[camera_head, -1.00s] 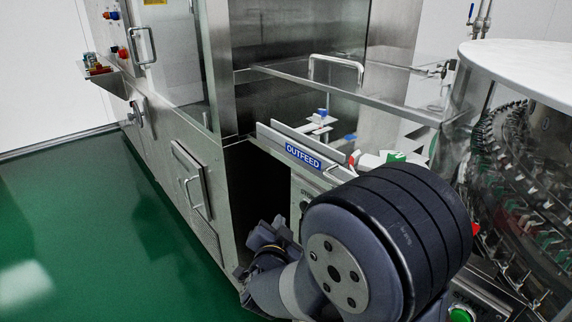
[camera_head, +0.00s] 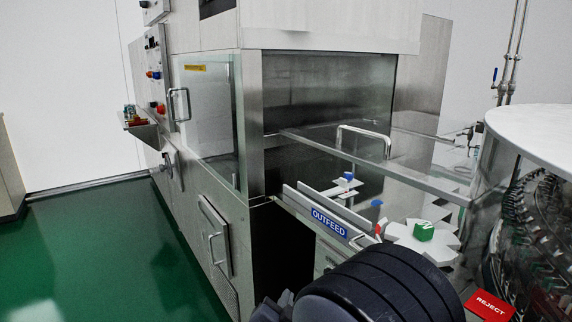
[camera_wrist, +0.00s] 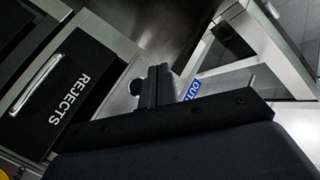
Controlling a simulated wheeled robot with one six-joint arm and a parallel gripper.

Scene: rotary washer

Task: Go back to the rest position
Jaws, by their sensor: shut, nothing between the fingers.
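My gripper (camera_wrist: 156,88) shows in the wrist view, with its dark fingers together and nothing between them. It hangs in front of a steel panel, between a black drawer marked REJECTS (camera_wrist: 62,88) and a blue sign (camera_wrist: 191,90) that is partly covered. In the head view my dark arm fills the bottom middle, and the gripper itself cannot be made out there.
The steel washer (camera_head: 225,225) stands at centre, with an OUTFEED sign (camera_head: 329,223) and a rail handle (camera_head: 362,130). A red REJECT sign (camera_head: 490,305) is at lower right. Green floor (camera_head: 120,240) is clear at left.

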